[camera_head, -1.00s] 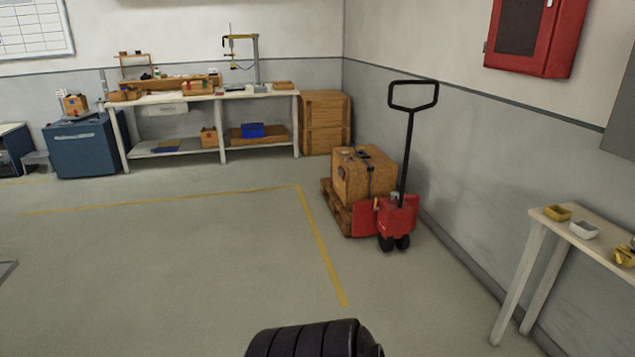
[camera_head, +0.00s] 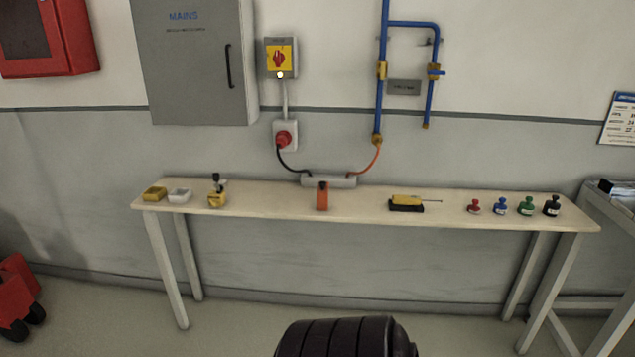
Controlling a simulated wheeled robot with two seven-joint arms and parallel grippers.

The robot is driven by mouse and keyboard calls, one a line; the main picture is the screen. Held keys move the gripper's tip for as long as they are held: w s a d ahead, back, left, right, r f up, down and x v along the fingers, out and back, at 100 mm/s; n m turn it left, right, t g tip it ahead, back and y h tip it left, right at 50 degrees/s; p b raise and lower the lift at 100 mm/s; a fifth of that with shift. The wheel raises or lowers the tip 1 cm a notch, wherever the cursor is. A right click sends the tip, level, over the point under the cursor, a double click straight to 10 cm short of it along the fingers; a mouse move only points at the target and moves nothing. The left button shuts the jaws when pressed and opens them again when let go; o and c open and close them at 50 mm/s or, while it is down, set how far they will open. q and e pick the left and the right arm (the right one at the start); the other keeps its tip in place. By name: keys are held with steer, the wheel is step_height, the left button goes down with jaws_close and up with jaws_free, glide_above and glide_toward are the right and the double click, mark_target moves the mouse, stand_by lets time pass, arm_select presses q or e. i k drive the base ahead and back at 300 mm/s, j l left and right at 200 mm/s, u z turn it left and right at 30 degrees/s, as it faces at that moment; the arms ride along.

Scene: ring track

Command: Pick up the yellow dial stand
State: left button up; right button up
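A small yellow piece with a dark and silver upper part (camera_head: 217,197) stands on the left part of a long, narrow wall table (camera_head: 270,204). It looks like the yellow dial stand, but it is too small to make out a dial face. It stands upright and apart from the white tray on its left. Neither of my grippers is in view.
Left of it are a yellow tray (camera_head: 154,194) and a white tray (camera_head: 179,196). To the right are an orange tool (camera_head: 322,196), a yellow-and-black tool (camera_head: 407,203) and several coloured stamps (camera_head: 527,206). Floor shows below the table; a red pallet truck (camera_head: 18,295) stands left.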

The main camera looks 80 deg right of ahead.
mark_target(220, 196)
steer(key=z, duration=1.95)
steer(key=i+j, duration=0.1)
steer(key=i, duration=0.15)
